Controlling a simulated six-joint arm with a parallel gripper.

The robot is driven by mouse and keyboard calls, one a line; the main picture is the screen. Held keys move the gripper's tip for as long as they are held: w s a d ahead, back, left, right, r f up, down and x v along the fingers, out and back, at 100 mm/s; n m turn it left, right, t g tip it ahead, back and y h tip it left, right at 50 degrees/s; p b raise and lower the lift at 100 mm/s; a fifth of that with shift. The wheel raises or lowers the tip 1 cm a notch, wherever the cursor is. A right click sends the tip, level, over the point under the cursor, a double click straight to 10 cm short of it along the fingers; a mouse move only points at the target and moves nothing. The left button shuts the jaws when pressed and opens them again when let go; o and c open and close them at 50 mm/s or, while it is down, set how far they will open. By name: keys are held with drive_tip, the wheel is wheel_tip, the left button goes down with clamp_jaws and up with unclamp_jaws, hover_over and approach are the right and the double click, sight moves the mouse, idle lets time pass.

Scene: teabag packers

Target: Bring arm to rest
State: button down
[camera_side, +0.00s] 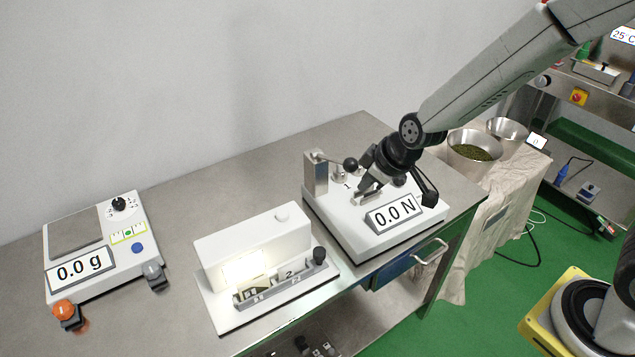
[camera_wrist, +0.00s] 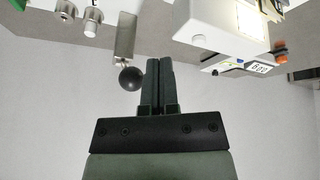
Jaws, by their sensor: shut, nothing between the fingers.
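My gripper (camera_side: 368,184) is over the white force tester (camera_side: 345,227), whose display reads 0.0 N, in the side view. Its fingers point down and to the left, close to the tester's lever with the black ball knob (camera_side: 351,164). In the wrist view my gripper (camera_wrist: 159,62) has its two dark fingers together with nothing between them. The black ball knob (camera_wrist: 130,78) shows just left of the fingers there. I cannot tell whether the fingertips touch the tester.
A white unit with a lit window (camera_side: 255,240) and numbered slots stands left of the tester. A scale (camera_side: 105,245) reading 0.0 g is at the far left. Metal pots (camera_side: 474,150) stand on a cloth-covered table at right. Bare steel table (camera_side: 245,185) lies behind the lit unit.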

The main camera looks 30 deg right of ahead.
drive_tip(key=s+d+m+g, duration=0.1)
drive_tip(key=s+d+m, duration=0.1)
drive_tip(key=s+d, duration=0.2)
drive_tip(key=s+d+m+g+h, duration=0.1)
drive_tip(key=s+d+m+g, duration=0.1)
drive_tip(key=s, duration=0.7)
drive_tip(key=shift+s+d+r+m, duration=0.15)
drive_tip(key=shift+s+d+m, duration=0.25)
drive_tip(key=shift+d+m, duration=0.55)
